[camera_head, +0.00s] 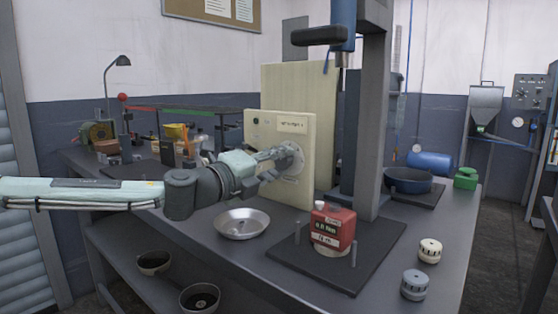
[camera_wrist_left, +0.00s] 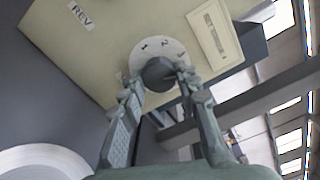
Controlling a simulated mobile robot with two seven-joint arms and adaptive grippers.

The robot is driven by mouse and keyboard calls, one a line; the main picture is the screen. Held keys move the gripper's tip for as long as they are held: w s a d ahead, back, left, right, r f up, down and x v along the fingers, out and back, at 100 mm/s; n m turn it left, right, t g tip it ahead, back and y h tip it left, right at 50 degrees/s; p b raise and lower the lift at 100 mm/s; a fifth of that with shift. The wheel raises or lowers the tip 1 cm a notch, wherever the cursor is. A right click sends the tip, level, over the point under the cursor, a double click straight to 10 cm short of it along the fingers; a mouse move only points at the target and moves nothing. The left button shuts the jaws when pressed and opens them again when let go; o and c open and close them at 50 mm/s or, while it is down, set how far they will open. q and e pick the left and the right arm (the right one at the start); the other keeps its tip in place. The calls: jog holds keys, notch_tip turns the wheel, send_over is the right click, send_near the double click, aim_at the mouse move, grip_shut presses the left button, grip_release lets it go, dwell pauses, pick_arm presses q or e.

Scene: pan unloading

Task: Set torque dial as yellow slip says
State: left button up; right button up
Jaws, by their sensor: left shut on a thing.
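A cream panel (camera_head: 262,127) stands upright on the bench, with a round pale dial (camera_head: 297,160) on its face. In the left wrist view, the dial plate (camera_wrist_left: 172,47) carries printed numbers around a dark round knob (camera_wrist_left: 158,72). My left gripper (camera_head: 282,158) reaches in from the left and is shut on the knob; its fingers also show in the left wrist view (camera_wrist_left: 158,82). The gripper partly hides the dial. A label (camera_head: 292,124) sits above the dial, too small to read. I cannot make out a yellow slip. My right gripper is out of view.
A metal bowl (camera_head: 242,223) and a red box with labels (camera_head: 332,228) stand in front of the panel. The box is on a dark base (camera_head: 290,262) beside a grey column (camera_head: 373,120). Two small round knobs (camera_head: 429,250) (camera_head: 415,284) lie at the right. A REV label (camera_wrist_left: 82,13) is on the panel.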

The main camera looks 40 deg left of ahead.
pick_arm(q)
jog(key=shift+m, duration=0.8)
jog(key=shift+m+p, duration=0.35)
jog(key=shift+m, duration=1.05)
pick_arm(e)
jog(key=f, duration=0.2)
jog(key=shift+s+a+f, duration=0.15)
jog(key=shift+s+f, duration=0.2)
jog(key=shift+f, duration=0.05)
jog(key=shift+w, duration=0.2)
pick_arm(q)
jog(key=o, duration=1.2)
jog(key=shift+c, duration=0.2)
jog(key=s+a, duration=0.1)
jog(key=s, duration=1.1)
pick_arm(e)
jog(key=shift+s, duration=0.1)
